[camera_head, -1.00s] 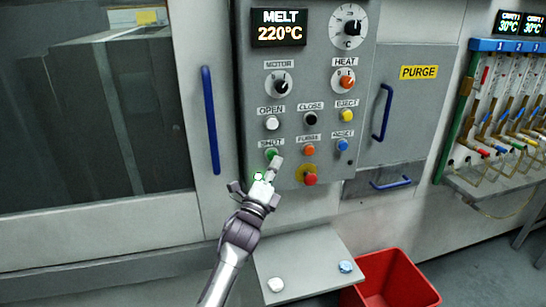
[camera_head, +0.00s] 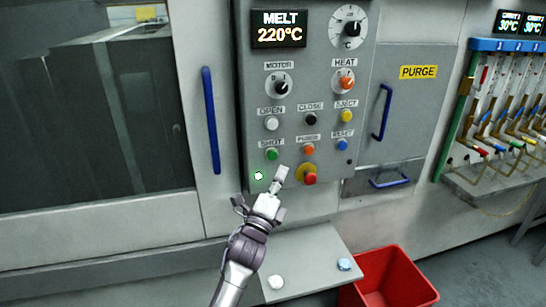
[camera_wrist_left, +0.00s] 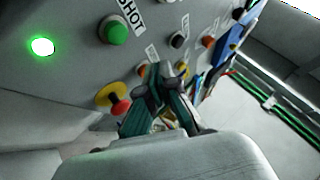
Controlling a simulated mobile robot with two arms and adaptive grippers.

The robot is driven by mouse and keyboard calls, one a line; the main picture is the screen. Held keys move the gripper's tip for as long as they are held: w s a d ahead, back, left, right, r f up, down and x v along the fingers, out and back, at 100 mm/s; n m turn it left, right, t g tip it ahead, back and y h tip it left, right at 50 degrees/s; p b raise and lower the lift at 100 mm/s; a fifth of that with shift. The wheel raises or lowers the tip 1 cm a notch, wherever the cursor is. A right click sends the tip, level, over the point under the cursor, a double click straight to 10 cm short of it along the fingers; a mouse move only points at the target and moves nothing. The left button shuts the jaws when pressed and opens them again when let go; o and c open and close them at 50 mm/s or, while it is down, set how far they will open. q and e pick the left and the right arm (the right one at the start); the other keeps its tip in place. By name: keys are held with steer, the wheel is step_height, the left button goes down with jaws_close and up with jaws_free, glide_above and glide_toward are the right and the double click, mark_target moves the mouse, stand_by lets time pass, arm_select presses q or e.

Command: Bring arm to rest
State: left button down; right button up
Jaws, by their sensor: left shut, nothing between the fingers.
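My left gripper (camera_head: 281,175) is shut and empty in the head view. It is in front of the lower part of the grey control panel (camera_head: 325,120), just below the green SHOT button (camera_head: 271,154) and left of the red emergency knob (camera_head: 310,179) on its yellow ring. In the left wrist view the gripper's dark fingers (camera_wrist_left: 162,88) are close together in front of the panel. The green SHOT button also shows there (camera_wrist_left: 116,33), with a gap between it and the fingers. My right gripper is not in view.
A lit green lamp (camera_head: 258,176) is on the panel beside the gripper. A small shelf (camera_head: 310,262) below bears two small objects. A red bin (camera_head: 395,280) stands on the floor to the right. Blue handles (camera_head: 211,120) stick out from the doors.

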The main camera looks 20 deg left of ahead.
arm_select(q)
steer(key=shift+f, duration=0.1)
stand_by(0.3)
step_height(320, 180, down, 23)
steer(key=s+n+g, duration=0.3)
steer(key=n+g, duration=0.2)
steer(key=s+f+n+g, duration=0.2)
steer(key=s+f, duration=0.2)
steer(key=f, duration=0.3)
steer(key=s+f+n+g+y, duration=0.15)
steer(key=s+f, duration=0.25)
steer(key=f, duration=0.4)
steer(key=s+f+n+g, duration=0.2)
steer(key=s+f+g, duration=0.15)
steer(key=f, duration=0.35)
steer(key=s+a+f+n+g, duration=0.1)
steer(key=s+f+n+g, duration=0.15)
steer(key=s+f, duration=0.7)
steer(key=s+a+f+n+g, duration=0.1)
steer(key=s+f+n+g, duration=0.15)
steer(key=s+f, duration=0.7)
steer(key=s+a+f+n+g, duration=0.1)
steer(key=s+n+g, duration=0.1)
steer(key=s, duration=1)
steer(key=s+a+f+n+g, duration=0.1)
steer(key=s+f+n+g, duration=0.1)
steer(key=s, duration=1.1)
steer(key=shift+s+a+f+n+g+y, duration=0.15)
steer(key=shift+a+f+n+g+y, duration=0.05)
steer(key=shift+n+g+y, duration=0.25)
